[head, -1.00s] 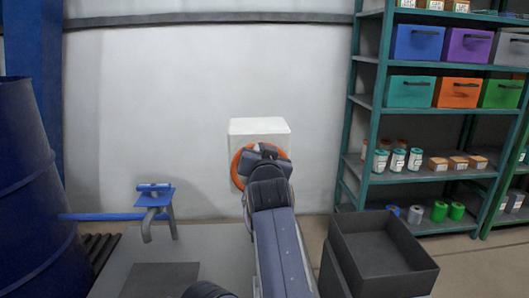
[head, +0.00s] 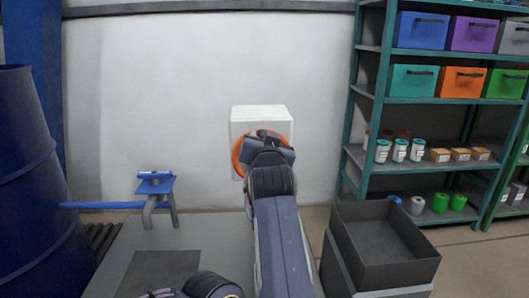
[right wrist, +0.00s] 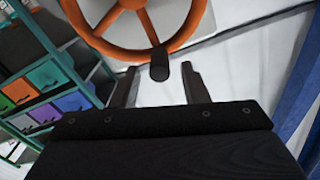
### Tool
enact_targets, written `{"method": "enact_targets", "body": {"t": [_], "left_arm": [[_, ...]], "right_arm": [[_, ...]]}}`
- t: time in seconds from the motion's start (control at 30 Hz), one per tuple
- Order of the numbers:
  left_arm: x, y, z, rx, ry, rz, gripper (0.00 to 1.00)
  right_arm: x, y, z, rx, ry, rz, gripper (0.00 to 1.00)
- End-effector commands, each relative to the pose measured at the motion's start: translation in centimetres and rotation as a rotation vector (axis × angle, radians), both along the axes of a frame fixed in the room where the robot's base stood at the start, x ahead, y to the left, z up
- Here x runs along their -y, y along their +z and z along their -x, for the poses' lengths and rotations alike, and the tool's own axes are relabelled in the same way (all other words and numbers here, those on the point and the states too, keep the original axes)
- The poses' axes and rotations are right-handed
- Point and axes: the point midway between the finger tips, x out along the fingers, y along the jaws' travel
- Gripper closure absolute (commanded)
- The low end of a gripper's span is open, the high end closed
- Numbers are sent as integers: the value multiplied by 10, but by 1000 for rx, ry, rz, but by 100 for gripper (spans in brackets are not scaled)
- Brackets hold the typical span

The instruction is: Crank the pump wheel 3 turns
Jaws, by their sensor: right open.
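The orange pump wheel (head: 237,157) is mounted on the front of a white box (head: 262,114) at the wall. My right arm and gripper (head: 268,150) reach up in front of it and hide much of it. In the right wrist view the wheel's rim and spokes (right wrist: 140,50) fill the top, with a dark handle knob (right wrist: 158,66) at the rim's lower edge. My right gripper (right wrist: 159,80) is open, its fingers on either side of the knob near the fingertips, with a gap on both sides. My left gripper is out of view.
A blue barrel (head: 35,190) stands at left, near a blue-handled fixture (head: 155,187) on a grey surface. A dark open bin (head: 385,245) stands right of my arm. A green shelf rack (head: 366,120) with coloured boxes stands behind it.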

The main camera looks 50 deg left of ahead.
Motion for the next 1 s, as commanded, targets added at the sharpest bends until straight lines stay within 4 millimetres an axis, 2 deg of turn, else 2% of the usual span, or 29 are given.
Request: {"method": "enact_targets", "body": {"t": [0.03,0.1,0.4,0.57,0.8,0.87,0.93,1.0], "left_arm": [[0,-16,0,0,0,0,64],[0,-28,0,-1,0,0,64],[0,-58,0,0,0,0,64],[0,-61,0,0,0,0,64],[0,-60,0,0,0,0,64],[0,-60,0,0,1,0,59],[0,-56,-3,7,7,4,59],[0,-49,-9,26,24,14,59]], "right_arm": [[5,-7,6,-4,2,-5,59],[12,-11,13,-6,5,-3,59],[43,-7,39,-4,4,-1,59],[49,-5,44,-4,4,2,59],[49,-4,44,-4,4,3,59],[50,-3,43,-8,2,-2,59],[59,3,32,-42,-10,-39,59],[82,16,6,-129,-39,-134,59]]}}
